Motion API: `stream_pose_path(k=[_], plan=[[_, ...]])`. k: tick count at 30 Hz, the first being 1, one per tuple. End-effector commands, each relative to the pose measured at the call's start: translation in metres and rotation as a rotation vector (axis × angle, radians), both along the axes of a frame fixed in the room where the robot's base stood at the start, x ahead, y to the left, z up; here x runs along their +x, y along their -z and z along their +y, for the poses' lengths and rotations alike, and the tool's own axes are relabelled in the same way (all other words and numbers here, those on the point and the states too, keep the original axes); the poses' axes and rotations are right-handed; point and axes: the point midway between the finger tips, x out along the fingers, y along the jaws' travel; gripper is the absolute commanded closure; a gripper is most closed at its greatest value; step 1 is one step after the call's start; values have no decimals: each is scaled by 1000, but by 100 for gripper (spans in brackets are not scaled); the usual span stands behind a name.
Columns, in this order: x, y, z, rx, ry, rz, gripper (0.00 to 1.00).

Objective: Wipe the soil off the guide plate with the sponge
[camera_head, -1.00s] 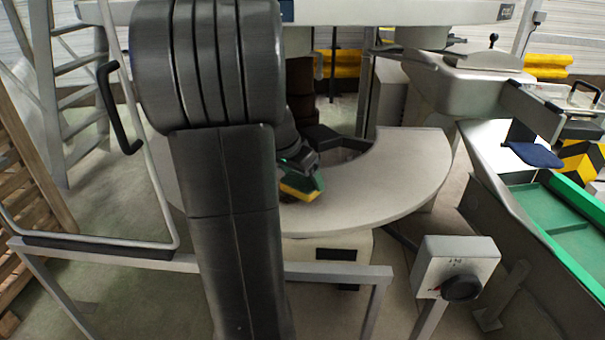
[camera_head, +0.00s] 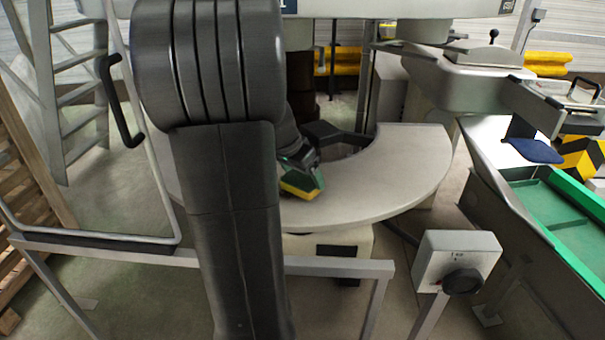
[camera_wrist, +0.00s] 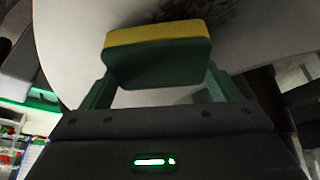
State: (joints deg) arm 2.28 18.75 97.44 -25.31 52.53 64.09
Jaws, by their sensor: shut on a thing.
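My gripper (camera_wrist: 158,75) is shut on the sponge (camera_wrist: 158,60), which is green with a yellow layer. In the head view the sponge (camera_head: 300,188) is at the guide plate (camera_head: 390,180), a pale curved plate, near its inner left part. I cannot tell whether the sponge touches the plate. In the wrist view a dark soil patch (camera_wrist: 205,14) lies on the plate just beyond the sponge's yellow side. In the head view my arm hides the left part of the plate, and no soil can be made out there.
A grey switch box (camera_head: 457,262) on a post and a metal rail (camera_head: 335,268) stand in front of the plate. A green-lined trough (camera_head: 560,215) is at the right. A ladder (camera_head: 75,90) is at the left. The plate's right side is clear.

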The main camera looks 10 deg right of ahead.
Motion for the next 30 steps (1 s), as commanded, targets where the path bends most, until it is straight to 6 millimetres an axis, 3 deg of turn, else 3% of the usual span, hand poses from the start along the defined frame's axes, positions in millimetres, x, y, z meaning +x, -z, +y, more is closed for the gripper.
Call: stream_pose_path(k=[20,30], plan=[[1,11,2,0,-1,0,58],[8,11,27,1,-2,1,58]])
